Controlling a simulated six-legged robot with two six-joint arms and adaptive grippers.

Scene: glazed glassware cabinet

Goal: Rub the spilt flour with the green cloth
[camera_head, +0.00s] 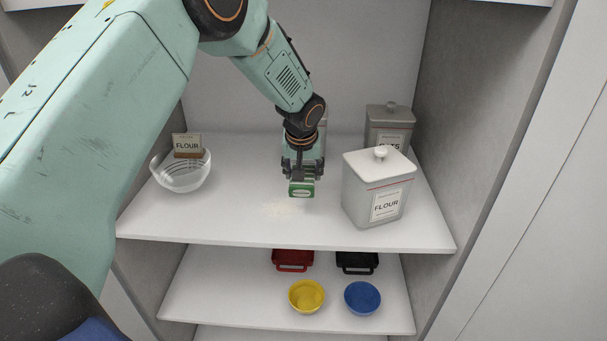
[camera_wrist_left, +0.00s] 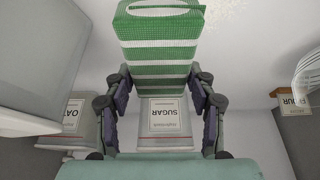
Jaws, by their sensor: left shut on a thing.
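My left gripper (camera_head: 302,172) is over the upper shelf, pointing down, shut on the green cloth (camera_head: 302,188). In the left wrist view the cloth (camera_wrist_left: 158,52) is a folded pad with green and white stripes, held between the two fingers (camera_wrist_left: 160,88). The spilt flour (camera_head: 281,210) is a faint pale patch on the white shelf, just in front and to the left of the cloth. I cannot tell whether the cloth touches the shelf. My right gripper is not in view.
On the upper shelf (camera_head: 240,232), a white flour canister (camera_head: 362,190) stands right, a grey oats canister (camera_head: 388,118) behind it. A sugar canister (camera_wrist_left: 165,122) stands behind my gripper. A glass bowl (camera_head: 182,178) and flour sign (camera_head: 187,142) are left. Yellow (camera_head: 306,296) and blue (camera_head: 362,298) bowls sit below.

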